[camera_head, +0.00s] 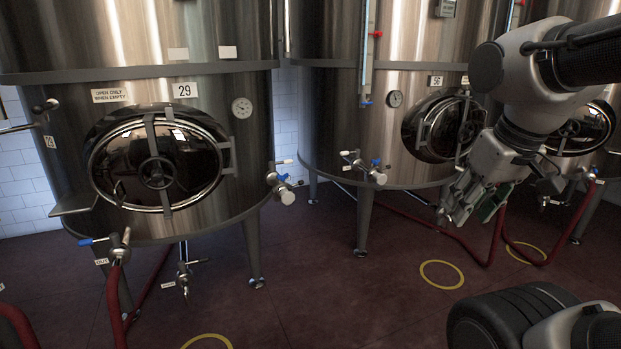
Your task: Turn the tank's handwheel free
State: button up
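The handwheel (157,173) is a dark spoked ring at the centre of the oval door (205,165) on the front of tank 29 (60,125). The door looks shut, with a bar running vertically behind the wheel. My gripper (466,210) is at the right, pointing down and left in front of tank 56 (395,140). It is far from the tank 29 handwheel and touches nothing that I can see. Its fingers look apart and empty. Tank 56 has a similar door with a handwheel (469,129), seen at an angle.
Side valves (281,184) and a lower valve (118,246) stick out from tank 29. Another valve (362,167) juts from tank 56. Red hoses (455,236) cross the floor. Yellow rings (441,274) mark the floor. The floor between the tanks is mostly clear.

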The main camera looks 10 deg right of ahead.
aim_at(462, 132)
jog(key=i+l+z, duration=0.15)
jog(key=i+z, duration=0.15)
jog(key=i, duration=0.2)
jog(key=i+z, duration=0.35)
jog(key=i, duration=0.15)
jog(key=i+l+u, duration=0.25)
jog(key=i+l, duration=0.2)
jog(key=i+l+u, duration=0.4)
jog(key=l, duration=0.35)
jog(key=i+l+u, duration=0.1)
jog(key=l, duration=0.35)
jog(key=i+l, duration=0.2)
jog(key=l, duration=0.25)
jog(key=i+l+u, duration=0.15)
jog(key=l, duration=0.3)
jog(key=k, duration=0.05)
